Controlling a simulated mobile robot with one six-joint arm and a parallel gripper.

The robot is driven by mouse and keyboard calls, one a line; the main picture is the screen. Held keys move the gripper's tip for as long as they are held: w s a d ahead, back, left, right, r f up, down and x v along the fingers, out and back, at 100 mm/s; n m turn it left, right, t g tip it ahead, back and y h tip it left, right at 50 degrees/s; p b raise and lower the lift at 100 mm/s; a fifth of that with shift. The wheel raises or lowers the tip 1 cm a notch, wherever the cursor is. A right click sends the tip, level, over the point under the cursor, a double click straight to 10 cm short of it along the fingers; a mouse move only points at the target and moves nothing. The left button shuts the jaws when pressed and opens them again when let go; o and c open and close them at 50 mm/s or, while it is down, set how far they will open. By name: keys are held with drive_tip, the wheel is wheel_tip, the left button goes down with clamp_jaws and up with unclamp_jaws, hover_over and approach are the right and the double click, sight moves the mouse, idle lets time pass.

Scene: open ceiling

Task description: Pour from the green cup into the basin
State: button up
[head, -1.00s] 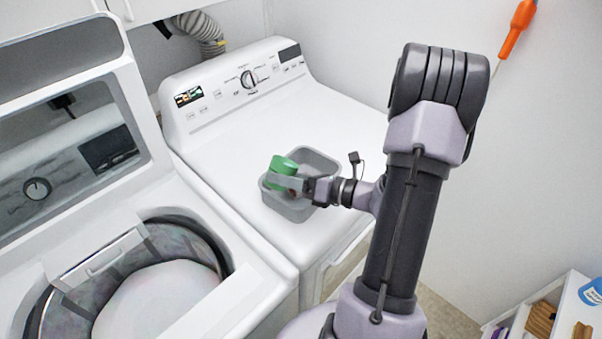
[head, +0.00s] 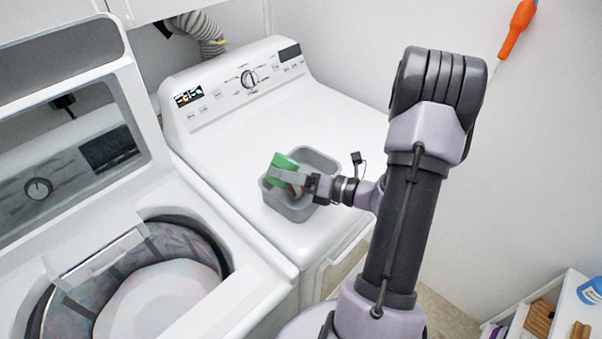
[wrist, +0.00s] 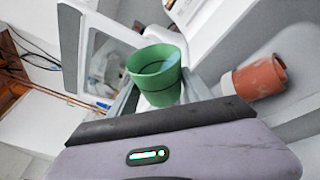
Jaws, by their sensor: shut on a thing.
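The green cup (head: 284,161) is held tilted over the grey basin (head: 322,158) in the head view. My gripper (head: 283,178) is shut on it, one finger showing along its side. In the wrist view the green cup (wrist: 155,70) sits between my fingers (wrist: 158,84), its open mouth partly facing the camera. I cannot make out any contents in it or a stream falling from it. A reddish-brown cup-shaped thing (wrist: 258,78) is inside the basin (wrist: 292,122), close to the green cup. In the head view it is mostly hidden behind my gripper.
The basin stands on a white closed-top machine (head: 235,150) with free surface around it. An open washer (head: 255,285) with a raised lid is at left. A white shelf (head: 570,300) with a blue bottle (head: 592,291) is at lower right.

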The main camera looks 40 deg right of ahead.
sight(291, 163)
drive_tip(key=shift+d+r+m+t+y, duration=0.15)
drive_tip(key=shift+r+m+t, duration=0.3)
drive_tip(key=shift+m, duration=0.7)
drive_tip(key=shift+d+r+m+t+y, duration=0.1)
drive_tip(key=shift+r+m+t+y, duration=0.35)
drive_tip(key=shift+m, duration=0.7)
idle(1.5)
drive_tip(key=shift+w+d+r+m, duration=0.1)
drive_tip(key=shift+d+r+m, duration=0.35)
drive_tip(key=shift+d+m, duration=0.35)
idle(0.6)
drive_tip(key=shift+f+m+t+h+p, duration=0.3)
drive_tip(key=shift+f+m+t+p, duration=0.15)
drive_tip(key=shift+m, duration=0.65)
idle(0.4)
